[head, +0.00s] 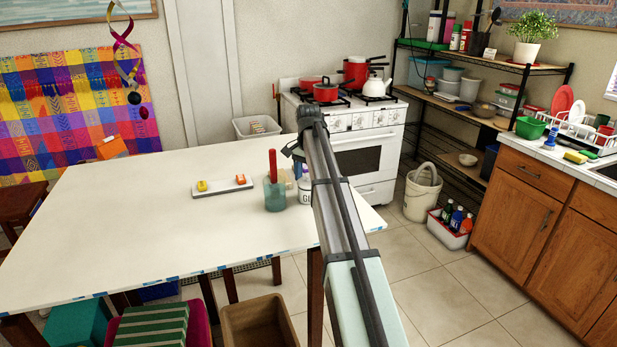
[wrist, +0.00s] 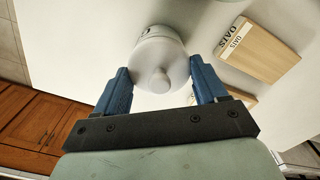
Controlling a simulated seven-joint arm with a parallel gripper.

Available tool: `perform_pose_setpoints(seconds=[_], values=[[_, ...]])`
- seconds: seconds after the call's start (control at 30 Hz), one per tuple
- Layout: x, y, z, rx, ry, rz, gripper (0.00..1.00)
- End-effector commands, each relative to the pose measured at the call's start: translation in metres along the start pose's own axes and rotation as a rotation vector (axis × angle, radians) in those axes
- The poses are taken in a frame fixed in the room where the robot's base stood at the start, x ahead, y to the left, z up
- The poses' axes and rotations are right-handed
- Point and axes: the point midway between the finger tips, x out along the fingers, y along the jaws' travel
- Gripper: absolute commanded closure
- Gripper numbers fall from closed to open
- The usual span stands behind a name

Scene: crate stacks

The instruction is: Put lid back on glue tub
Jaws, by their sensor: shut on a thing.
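The white glue tub (head: 305,192) stands near the table's right edge in the head view, partly hidden by my arm, with the letters "GL" on its side. In the wrist view its pale body (wrist: 150,32) shows beyond a round white lid (wrist: 178,72) with a small knob. My gripper (wrist: 158,68) has its blue fingers on either side of the lid, shut on it. The lid lines up closely with the tub in this view, but I cannot tell whether it touches the rim. In the head view the fingers are mostly hidden behind my arm.
A greenish jar with a red-handled tool (head: 274,192) stands just left of the tub. A tray (head: 224,188) holds small yellow and orange items. The table's left (head: 110,225) is clear.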

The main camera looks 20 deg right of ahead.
Motion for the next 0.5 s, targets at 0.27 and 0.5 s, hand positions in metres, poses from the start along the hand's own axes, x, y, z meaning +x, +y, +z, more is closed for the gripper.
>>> perform_pose_setpoints(seconds=[0.27, 0.5], values=[[0.0003, 0.0, 0.0001, 0.0, 0.0, 0.0, 0.56], [0.0003, 0.0, 0.0, 0.0, 0.0, 0.0, 0.23]])
